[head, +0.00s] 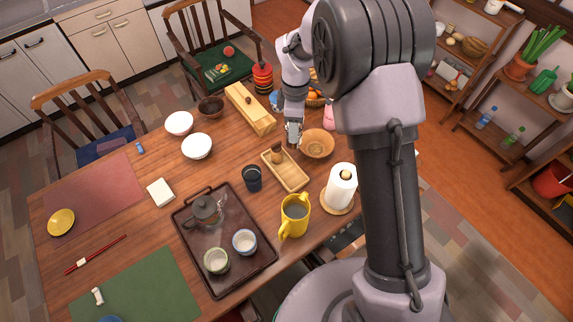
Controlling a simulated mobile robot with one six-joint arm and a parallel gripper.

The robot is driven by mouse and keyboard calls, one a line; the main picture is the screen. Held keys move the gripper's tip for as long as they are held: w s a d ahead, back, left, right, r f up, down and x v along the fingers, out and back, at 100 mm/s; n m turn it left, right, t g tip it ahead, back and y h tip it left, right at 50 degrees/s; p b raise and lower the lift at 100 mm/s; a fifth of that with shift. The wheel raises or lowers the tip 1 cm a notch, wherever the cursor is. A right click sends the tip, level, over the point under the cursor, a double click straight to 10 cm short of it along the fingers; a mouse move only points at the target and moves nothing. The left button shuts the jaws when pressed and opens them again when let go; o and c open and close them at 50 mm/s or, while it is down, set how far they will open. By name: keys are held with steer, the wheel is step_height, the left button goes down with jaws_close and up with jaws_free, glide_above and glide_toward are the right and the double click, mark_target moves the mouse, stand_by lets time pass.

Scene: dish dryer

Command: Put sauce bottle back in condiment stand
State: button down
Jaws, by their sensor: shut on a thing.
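The condiment stand (291,177) is a light wooden tray on the dining table, right of its middle. A small brown container (278,153) stands at the stand's far end. My gripper (293,135) points down just beyond and right of that container, near the stand's far end. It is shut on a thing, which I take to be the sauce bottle. The bottle is too small and too covered by the gripper to make out, and I cannot tell whether it touches the table.
A wooden bowl (318,145) is close right of my gripper, and a long wooden box (250,108) is to its left. A dark cup (252,179), a yellow pitcher (295,215) and a paper roll (341,188) stand around the stand's near side.

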step_height(320, 180, down, 22)
steer(key=b, duration=1.4)
steer(key=shift+f, duration=0.2)
steer(key=shift+f, duration=0.1)
steer(key=c, duration=0.7)
jaws_free()
steer(key=shift+o, duration=0.2)
